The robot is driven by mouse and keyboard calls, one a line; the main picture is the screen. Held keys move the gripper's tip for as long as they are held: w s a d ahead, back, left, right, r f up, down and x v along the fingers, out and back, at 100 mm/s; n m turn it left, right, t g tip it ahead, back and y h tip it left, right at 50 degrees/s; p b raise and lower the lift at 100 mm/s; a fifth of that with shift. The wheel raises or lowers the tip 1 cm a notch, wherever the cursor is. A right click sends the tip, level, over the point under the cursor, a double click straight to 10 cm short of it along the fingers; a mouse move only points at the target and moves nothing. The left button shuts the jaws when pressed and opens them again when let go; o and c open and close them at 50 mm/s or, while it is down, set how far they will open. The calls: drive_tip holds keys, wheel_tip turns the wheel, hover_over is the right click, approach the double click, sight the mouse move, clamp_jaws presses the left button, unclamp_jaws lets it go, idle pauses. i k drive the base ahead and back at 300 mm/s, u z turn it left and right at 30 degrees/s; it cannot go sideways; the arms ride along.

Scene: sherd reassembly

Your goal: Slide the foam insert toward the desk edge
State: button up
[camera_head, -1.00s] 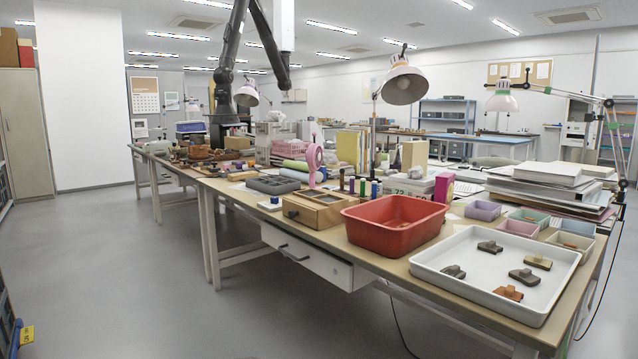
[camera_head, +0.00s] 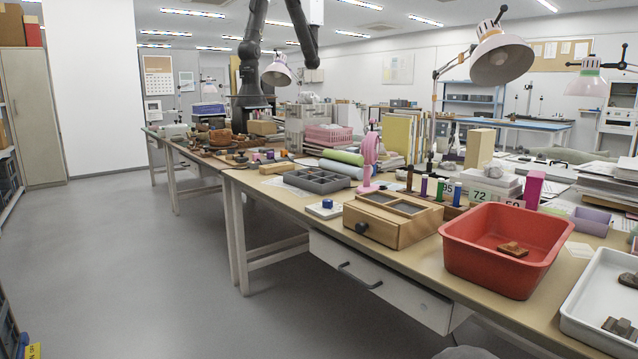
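A dark grey insert with several square compartments (camera_head: 318,180), which looks like the foam insert, lies flat on the desk (camera_head: 290,207) near its front edge. A strip of bare desktop shows between it and the edge. My dark arm hangs from the top of the picture. Its lower end, where my gripper (camera_head: 249,103) appears to be, is up and left of the insert, apart from it in the picture. The fingers cannot be made out, so its opening is unclear.
Right of the insert stand a pink stand (camera_head: 369,160), a wooden box (camera_head: 392,219) and a red tub (camera_head: 506,250) holding a sherd. A small white block with a blue top (camera_head: 326,207) lies in front. Green and pale rolls (camera_head: 342,157) lie behind. Floor (camera_head: 140,270) at left is clear.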

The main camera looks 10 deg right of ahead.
sight(320, 182)
drive_tip(key=u, duration=0.35)
drive_tip(key=i, duration=0.5)
drive_tip(key=u, duration=0.7)
drive_tip(key=i, duration=0.9)
drive_tip(key=z, duration=0.55)
drive_tip(key=i, duration=0.85)
drive_tip(key=z, duration=0.75)
